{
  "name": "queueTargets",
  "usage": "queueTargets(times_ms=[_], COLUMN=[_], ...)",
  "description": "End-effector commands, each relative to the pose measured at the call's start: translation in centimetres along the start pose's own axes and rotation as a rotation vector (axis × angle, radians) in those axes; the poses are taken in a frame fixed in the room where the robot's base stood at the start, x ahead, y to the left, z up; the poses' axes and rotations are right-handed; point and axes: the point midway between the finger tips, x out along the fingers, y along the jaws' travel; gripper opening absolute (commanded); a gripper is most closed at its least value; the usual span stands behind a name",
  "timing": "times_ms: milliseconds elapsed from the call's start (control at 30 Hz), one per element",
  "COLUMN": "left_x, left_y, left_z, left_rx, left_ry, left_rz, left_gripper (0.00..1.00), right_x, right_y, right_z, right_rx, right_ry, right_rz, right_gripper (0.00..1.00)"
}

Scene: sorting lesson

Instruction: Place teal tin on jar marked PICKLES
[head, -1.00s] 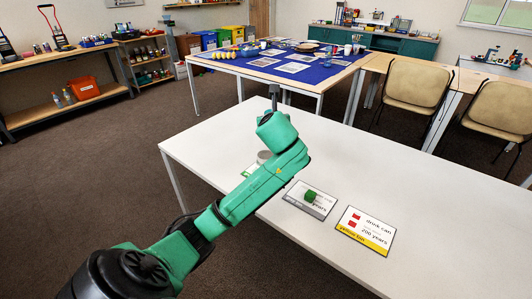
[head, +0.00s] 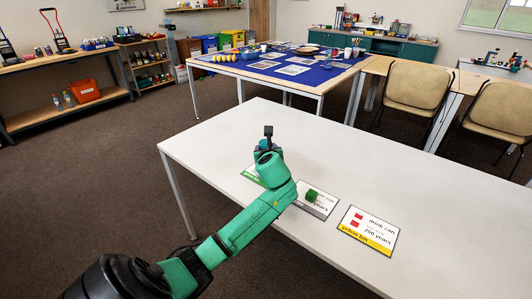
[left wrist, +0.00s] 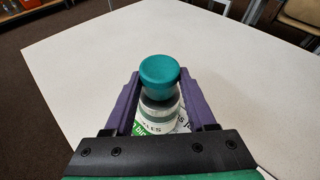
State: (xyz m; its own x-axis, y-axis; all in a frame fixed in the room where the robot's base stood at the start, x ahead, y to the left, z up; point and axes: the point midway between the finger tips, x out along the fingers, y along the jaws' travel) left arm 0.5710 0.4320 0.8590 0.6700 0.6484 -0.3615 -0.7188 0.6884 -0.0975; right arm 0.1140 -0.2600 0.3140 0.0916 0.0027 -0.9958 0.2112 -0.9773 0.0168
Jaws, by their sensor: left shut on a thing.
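The teal tin (left wrist: 159,69) is between the purple fingers of my left gripper (left wrist: 160,78), which is shut on it. The jar (left wrist: 157,121), pale with a grey lid and a label of which "LES" shows, stands upright just beneath the tin in the left wrist view. The tin overlaps the jar's lid in that view, and I cannot tell whether they touch. My right gripper is not in view.
A green card (head: 252,174) lies at the jar. A green block (head: 312,196) sits on a grey card (head: 318,208), with a yellow card (head: 368,231) to its right. The white table (head: 400,165) is otherwise clear. A blue-topped table (head: 262,66) stands behind.

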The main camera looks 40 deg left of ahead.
Motion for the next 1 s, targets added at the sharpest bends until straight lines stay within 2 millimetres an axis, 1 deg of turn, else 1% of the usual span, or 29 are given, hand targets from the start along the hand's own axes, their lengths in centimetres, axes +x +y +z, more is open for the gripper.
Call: queueTargets(times_ms=[33, 300, 333, 367, 400, 767, 867, 967, 1000], left_x=[0.3, 0.3, 0.3, 0.3, 0.3, 0.2, -0.9, -2.9, -4.0], left_y=[0.1, 0.1, 0.1, 0.1, 0.1, 0.0, 0.0, 0.0, 0.0], left_z=[-0.7, -0.7, -0.8, -0.8, -0.8, -0.6, -0.6, -0.5, -0.5], left_rx=[0.001, 0.001, 0.001, 0.000, 0.000, 0.000, 0.001, 0.000, 0.000], left_ry=[0.000, -0.002, -0.001, -0.002, -0.002, -0.002, -0.002, -0.001, -0.002], left_rz=[0.000, -0.001, 0.000, -0.001, -0.001, -0.001, -0.002, -0.004, -0.004], left_gripper=[0.00, 0.00, 0.60, 0.71, 0.86, 0.86, 0.86, 0.86, 0.86], right_x=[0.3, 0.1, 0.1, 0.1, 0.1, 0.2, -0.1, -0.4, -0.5], right_y=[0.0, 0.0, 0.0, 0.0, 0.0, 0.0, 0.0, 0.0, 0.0], right_z=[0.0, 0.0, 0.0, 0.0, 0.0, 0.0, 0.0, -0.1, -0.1], right_rx=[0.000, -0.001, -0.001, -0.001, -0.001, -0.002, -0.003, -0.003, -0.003], right_ry=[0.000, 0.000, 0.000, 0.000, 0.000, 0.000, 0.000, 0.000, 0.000], right_rz=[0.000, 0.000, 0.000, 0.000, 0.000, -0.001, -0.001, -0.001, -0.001], right_gripper=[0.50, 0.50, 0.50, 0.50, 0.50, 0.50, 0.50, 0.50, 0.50])
